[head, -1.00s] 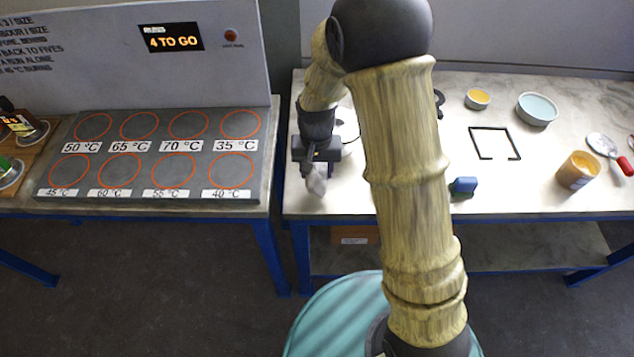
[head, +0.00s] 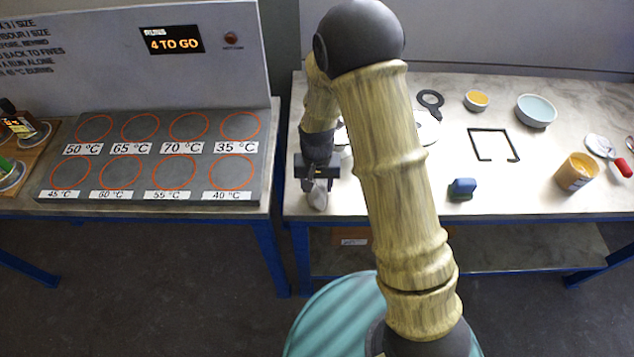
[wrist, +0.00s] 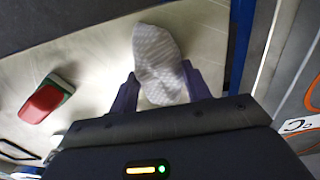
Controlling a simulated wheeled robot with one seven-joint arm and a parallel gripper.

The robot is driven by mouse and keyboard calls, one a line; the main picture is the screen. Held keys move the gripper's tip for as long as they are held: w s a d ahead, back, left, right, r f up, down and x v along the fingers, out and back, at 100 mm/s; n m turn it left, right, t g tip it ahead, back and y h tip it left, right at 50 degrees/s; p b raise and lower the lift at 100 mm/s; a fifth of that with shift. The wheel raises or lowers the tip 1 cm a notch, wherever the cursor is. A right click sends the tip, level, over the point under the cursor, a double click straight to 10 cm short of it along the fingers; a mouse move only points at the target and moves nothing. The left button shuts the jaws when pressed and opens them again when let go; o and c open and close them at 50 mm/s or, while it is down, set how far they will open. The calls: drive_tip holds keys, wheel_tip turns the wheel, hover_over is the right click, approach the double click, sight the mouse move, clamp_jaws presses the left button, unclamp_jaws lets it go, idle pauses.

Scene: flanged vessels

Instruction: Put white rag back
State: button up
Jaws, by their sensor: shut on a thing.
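The white rag (wrist: 158,62) is a pale, textured bundle between the two fingers of my gripper (wrist: 165,92) in the wrist view. My gripper is shut on it, and the rag sticks out past the fingertips. In the head view my gripper (head: 318,187) is over the left front part of the right-hand table (head: 470,190), with the rag (head: 318,198) hanging below it near the front edge. I cannot tell whether the rag touches the table.
A red and green object (wrist: 45,98) lies beside the gripper. The right table holds a black square frame (head: 494,145), a blue block (head: 462,187), a yellow jar (head: 577,172) and bowls (head: 536,110). A grey panel with marked rings (head: 150,155) stands left across a gap.

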sight(317, 186)
drive_tip(key=shift+f, duration=0.15)
drive_tip(key=o, duration=0.9)
drive_tip(key=shift+o, duration=0.2)
wheel_tip(317, 186, up, 12)
drive_tip(key=b, duration=0.1)
